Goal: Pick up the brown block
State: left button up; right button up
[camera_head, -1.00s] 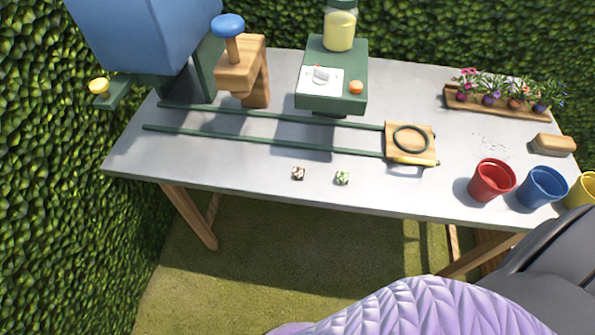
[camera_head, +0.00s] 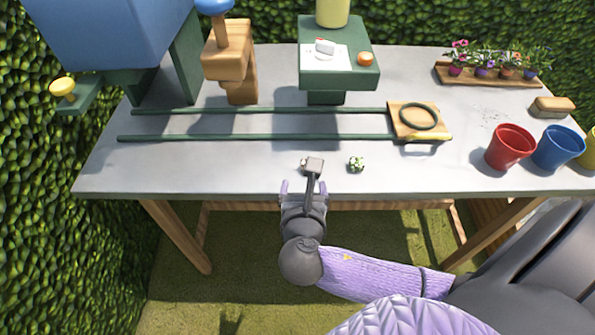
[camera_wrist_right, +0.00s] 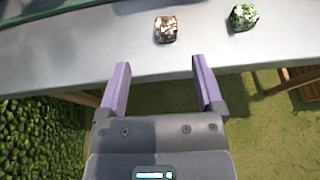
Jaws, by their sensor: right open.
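The brown speckled block (camera_wrist_right: 166,29) lies on the grey table top near its front edge in the right wrist view, ahead of my fingers. In the head view the block is mostly hidden behind a grey part of my wrist. My right gripper (camera_head: 303,187) is open and empty at the table's front edge; its purple fingers (camera_wrist_right: 160,66) are apart, short of the block and not touching it. A green speckled block (camera_head: 356,164) lies to the right of the brown one, and it also shows in the right wrist view (camera_wrist_right: 243,17). My left gripper is not in view.
Green rails (camera_head: 250,139) run behind the blocks to a wooden plate with a dark ring (camera_head: 419,117). A red pot (camera_head: 510,147), a blue pot (camera_head: 558,149) and a yellow pot stand at right. The table around the blocks is clear.

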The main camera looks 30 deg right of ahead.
jog(key=b+x, duration=0.1)
jog(key=x, duration=0.1)
jog(key=b+x, duration=0.1)
jog(key=x, duration=0.2)
jog(key=b+x, duration=0.2)
jog(key=x, duration=0.1)
jog(key=shift+s+d+f, duration=0.25)
jog(key=shift+d, duration=0.1)
jog(key=shift+w+d, duration=0.2)
jog(key=shift+w, duration=0.1)
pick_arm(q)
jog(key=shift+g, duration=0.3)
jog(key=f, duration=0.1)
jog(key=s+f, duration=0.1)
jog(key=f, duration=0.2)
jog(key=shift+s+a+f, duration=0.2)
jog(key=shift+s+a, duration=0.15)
pick_arm(e)
jog(key=shift+r, duration=0.15)
jog(key=shift+c, duration=0.8)
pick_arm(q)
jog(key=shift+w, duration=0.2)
pick_arm(e)
grip_shut()
